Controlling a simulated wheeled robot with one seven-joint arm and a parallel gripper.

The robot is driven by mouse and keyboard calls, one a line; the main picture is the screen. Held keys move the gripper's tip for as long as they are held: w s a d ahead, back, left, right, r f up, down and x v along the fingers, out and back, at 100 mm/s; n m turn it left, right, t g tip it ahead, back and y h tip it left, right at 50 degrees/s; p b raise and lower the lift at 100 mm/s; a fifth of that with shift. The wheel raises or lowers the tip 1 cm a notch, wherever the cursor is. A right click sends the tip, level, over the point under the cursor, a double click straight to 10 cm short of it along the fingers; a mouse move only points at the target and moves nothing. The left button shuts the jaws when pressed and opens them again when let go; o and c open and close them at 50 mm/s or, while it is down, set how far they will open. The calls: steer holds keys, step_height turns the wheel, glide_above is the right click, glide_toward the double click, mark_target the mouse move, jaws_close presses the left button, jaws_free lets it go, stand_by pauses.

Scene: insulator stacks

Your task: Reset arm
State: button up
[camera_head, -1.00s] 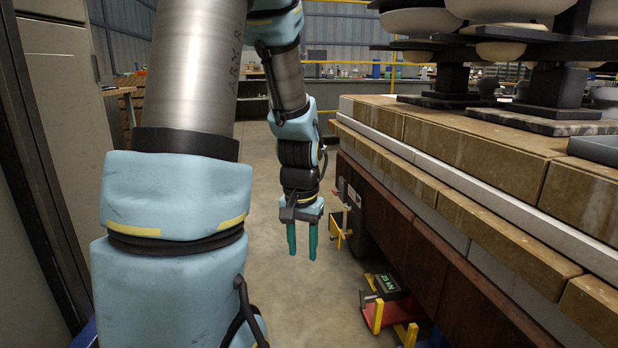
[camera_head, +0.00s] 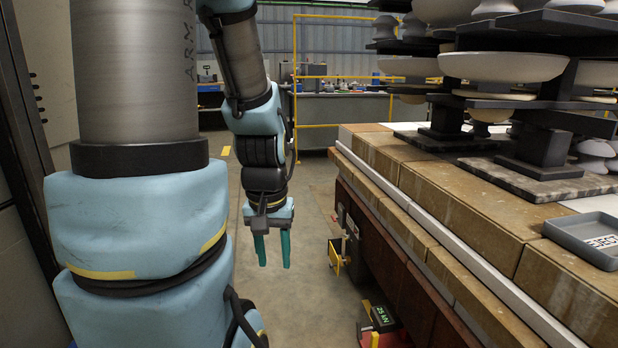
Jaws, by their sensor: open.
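My arm comes down from the upper left of the head view, with its forearm hanging past the near links. My gripper (camera_head: 273,250) hangs at the end, pointing down, left of the brick-topped bench. Its two teal fingers are apart, with nothing between them. The gripper is over the open floor and does not touch the bench.
The long brick-topped bench (camera_head: 470,203) fills the right, bearing insulator stacks (camera_head: 503,68) and a grey tray (camera_head: 595,233) with a label. A small device with a green display (camera_head: 383,315) sits low beside it. A yellow railing (camera_head: 296,75) stands behind. Floor (camera_head: 318,200) shows between arm and bench.

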step_height(320, 180, up, 22)
steer(key=p, duration=1.9)
